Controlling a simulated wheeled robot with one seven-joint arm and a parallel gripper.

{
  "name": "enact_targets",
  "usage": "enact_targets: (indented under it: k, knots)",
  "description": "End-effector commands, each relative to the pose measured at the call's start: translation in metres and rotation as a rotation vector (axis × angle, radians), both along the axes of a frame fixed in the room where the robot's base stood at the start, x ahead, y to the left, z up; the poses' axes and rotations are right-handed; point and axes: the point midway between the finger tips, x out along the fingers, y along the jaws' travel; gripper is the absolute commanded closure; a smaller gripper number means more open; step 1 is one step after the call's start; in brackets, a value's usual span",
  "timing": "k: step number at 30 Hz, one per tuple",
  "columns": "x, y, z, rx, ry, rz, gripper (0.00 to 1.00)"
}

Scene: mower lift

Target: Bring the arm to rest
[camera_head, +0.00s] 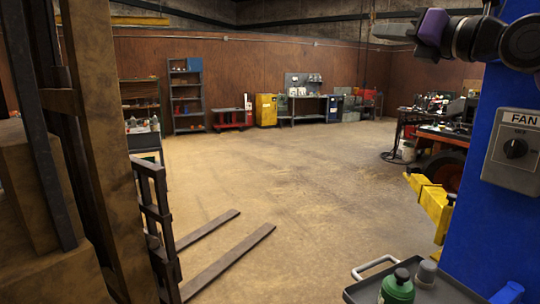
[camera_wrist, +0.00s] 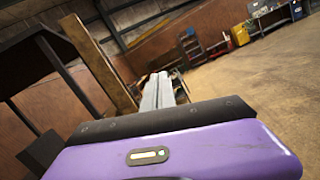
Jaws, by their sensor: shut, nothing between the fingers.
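My gripper (camera_wrist: 160,90) shows in the wrist view as two grey fingers lying side by side beyond its purple body. The fingers are shut with nothing between them. In the head view my gripper (camera_head: 388,31) is at the top right, held high and pointing left, with its purple body behind it. My arm reaches in from the right edge, in front of the top of the blue post (camera_head: 490,215). The gripper touches nothing that I can see.
A fan switch box (camera_head: 516,150) is on the blue post. A forklift (camera_head: 100,130) stands at left, its forks (camera_head: 230,260) low over the floor. A yellow lift part (camera_head: 432,205) is at right. A dark tray (camera_head: 445,292) holds a green bottle (camera_head: 397,288). The middle floor is clear.

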Motion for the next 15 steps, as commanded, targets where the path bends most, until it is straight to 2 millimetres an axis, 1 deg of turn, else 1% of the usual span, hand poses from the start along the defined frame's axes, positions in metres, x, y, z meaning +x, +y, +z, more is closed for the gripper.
enact_targets:
  k: [1,3,7,11,15]
  knots:
    - [-0.006,0.011,-0.012,0.066,0.010,0.060,1.00]
    - [-0.017,0.026,-0.024,0.160,0.019,0.143,1.00]
    - [-0.041,0.048,-0.049,0.368,0.043,0.301,1.00]
    - [-0.067,0.059,-0.072,0.583,0.068,0.437,1.00]
    - [-0.091,0.061,-0.101,0.813,0.099,0.553,1.00]
